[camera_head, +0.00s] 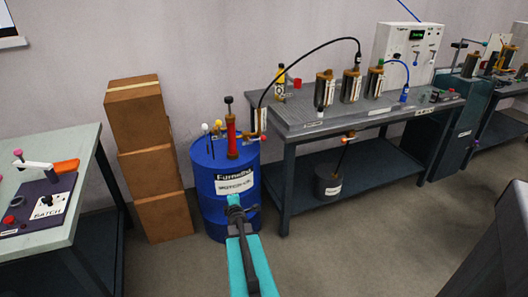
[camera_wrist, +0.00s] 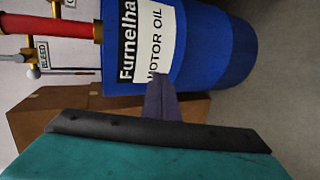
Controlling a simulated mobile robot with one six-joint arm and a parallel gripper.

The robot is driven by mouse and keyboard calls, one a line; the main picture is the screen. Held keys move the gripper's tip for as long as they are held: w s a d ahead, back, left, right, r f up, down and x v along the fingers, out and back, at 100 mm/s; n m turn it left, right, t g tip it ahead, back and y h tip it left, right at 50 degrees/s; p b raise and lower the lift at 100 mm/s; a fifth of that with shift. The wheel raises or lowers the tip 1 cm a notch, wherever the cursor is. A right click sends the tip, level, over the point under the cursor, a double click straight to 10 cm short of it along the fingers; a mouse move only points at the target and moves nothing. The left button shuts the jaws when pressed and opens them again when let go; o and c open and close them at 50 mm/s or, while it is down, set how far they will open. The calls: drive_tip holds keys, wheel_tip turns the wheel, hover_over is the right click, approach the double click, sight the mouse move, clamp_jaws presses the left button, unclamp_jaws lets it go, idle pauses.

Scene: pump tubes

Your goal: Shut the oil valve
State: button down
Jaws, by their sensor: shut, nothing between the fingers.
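A blue oil drum (camera_head: 211,190) with a "Motor oil" label stands left of the bench, and it fills the upper middle of the wrist view (camera_wrist: 225,45). A red pump (camera_head: 231,137) stands upright on its lid. Small knobbed levers sit by the pump, one with a white ball (camera_head: 205,127). In the wrist view, brass fittings, a white ball knob (camera_wrist: 33,73) and a "BLEED" tag (camera_wrist: 43,53) show beside the pump. I cannot tell which lever is the oil valve. My gripper (camera_head: 234,203) is shut and empty, in front of the drum; its fingers (camera_wrist: 160,97) overlap the label's edge.
Stacked cardboard boxes (camera_head: 150,160) stand left of the drum. A grey bench (camera_head: 330,127) with cylinders and hoses stands right; a dark bucket (camera_head: 327,188) is on its lower shelf. A table with a batch panel (camera_head: 40,206) is at left. Floor between is clear.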

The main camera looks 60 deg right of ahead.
drive_tip(key=s+d+r+n+t+b, duration=0.2)
drive_tip(key=s+d+r+n, duration=0.2)
drive_tip(key=s+d+r, duration=0.1)
drive_tip(key=s+d+r+n+t+h+b, duration=0.1)
drive_tip(key=s+d+r+n+t+b, duration=0.1)
drive_tip(key=s+d+r+n, duration=0.3)
drive_tip(key=d+r+t, duration=0.1)
drive_tip(key=d+r, duration=0.2)
drive_tip(key=d, duration=0.2)
drive_tip(key=shift+s+d+r+t+h, duration=0.2)
drive_tip(key=shift+t+h, duration=0.1)
drive_tip(key=shift+w+d, duration=0.1)
drive_tip(key=shift+w, duration=0.05)
drive_tip(key=s+d+r+x, duration=0.1)
drive_tip(key=x, duration=1.1)
drive_tip(key=shift+d+r, duration=0.35)
drive_tip(key=shift+d, duration=0.2)
